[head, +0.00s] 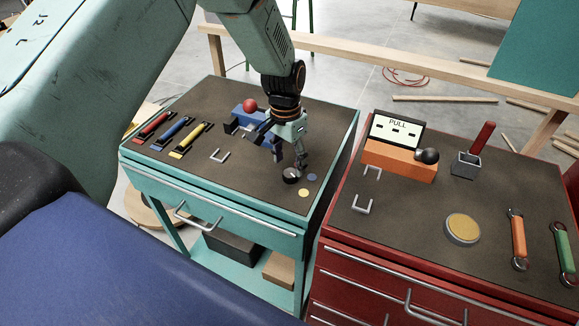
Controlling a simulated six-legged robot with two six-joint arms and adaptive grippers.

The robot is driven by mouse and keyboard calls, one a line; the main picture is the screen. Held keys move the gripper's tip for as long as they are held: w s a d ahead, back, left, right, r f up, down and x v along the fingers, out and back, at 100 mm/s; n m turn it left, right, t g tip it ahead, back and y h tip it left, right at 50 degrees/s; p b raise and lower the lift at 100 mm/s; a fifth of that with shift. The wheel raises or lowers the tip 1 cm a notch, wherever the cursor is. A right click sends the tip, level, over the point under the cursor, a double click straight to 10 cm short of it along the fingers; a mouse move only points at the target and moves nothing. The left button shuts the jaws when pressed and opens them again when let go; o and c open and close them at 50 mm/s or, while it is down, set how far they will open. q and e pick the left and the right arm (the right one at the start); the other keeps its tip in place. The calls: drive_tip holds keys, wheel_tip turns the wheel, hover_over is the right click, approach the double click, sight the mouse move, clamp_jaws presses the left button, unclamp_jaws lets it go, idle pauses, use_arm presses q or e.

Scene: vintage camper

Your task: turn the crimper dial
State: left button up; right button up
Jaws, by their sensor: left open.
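A small round dark knob with a light rim, which looks like the crimper dial (291,175), sits on the dark top of the teal cabinet (210,195), near its right side. A yellow disc (303,193) and a blue disc (312,177) lie beside it. My left gripper (290,160) points down just above and behind the dial, its fingers apart with nothing held. Whether a fingertip touches the dial I cannot tell. A blue block with a red ball (250,105) stands behind the gripper, partly hidden by it. My right gripper is not in view.
Red, blue and yellow handled tools (187,139) lie left on the teal top, near a small metal bracket (219,156). The red cabinet (400,260) on the right carries an orange block with a PULL sign (397,130), a red-handled holder (467,165) and a round tin (462,228).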

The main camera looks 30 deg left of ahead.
sight(287, 171)
use_arm(q)
wheel_tip(287, 171, up, 9)
drive_tip(key=shift+a, duration=0.3)
idle(0.5)
